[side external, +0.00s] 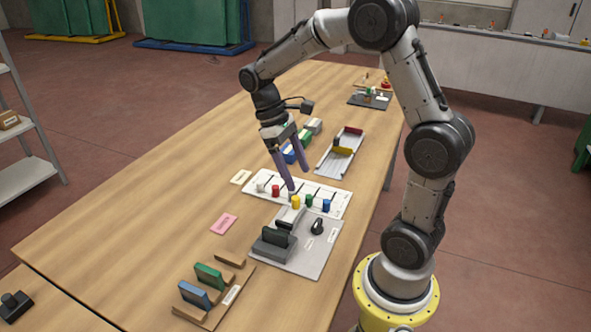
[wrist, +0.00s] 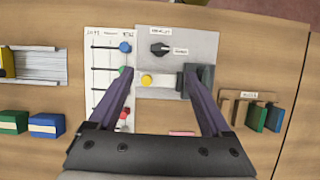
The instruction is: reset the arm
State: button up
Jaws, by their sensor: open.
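My gripper (side external: 297,178) is open and empty, pointing down above the work area. In the wrist view its fingers (wrist: 158,75) are spread on either side of a yellow knob (wrist: 146,80). The yellow knob (side external: 296,202) stands on a pale strip of the grey panel (side external: 318,258). The white board (side external: 338,193) beside it carries a white knob (side external: 261,187), a red knob (side external: 276,190), a green knob (side external: 309,200) and a blue knob (side external: 326,205). The grey panel also bears a black dial (side external: 316,226) and a dark block (side external: 275,238).
A wooden rack (side external: 225,302) with green and blue plates stands at the front. A pink card (side external: 223,224) lies at left. The wooden table (side external: 150,180) is clear at left.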

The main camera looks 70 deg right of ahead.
jog(key=s+a+r+n+t, duration=0.1)
jog(key=s+a+r+t, duration=0.4)
jog(key=r, duration=0.4)
jog(key=s+a+f+t, duration=0.1)
jog(key=s+a+t, duration=0.4)
jog(key=shift+s+a+f+m, duration=0.15)
jog(key=shift+s+a+m, duration=0.15)
jog(key=shift+s+m, duration=0.1)
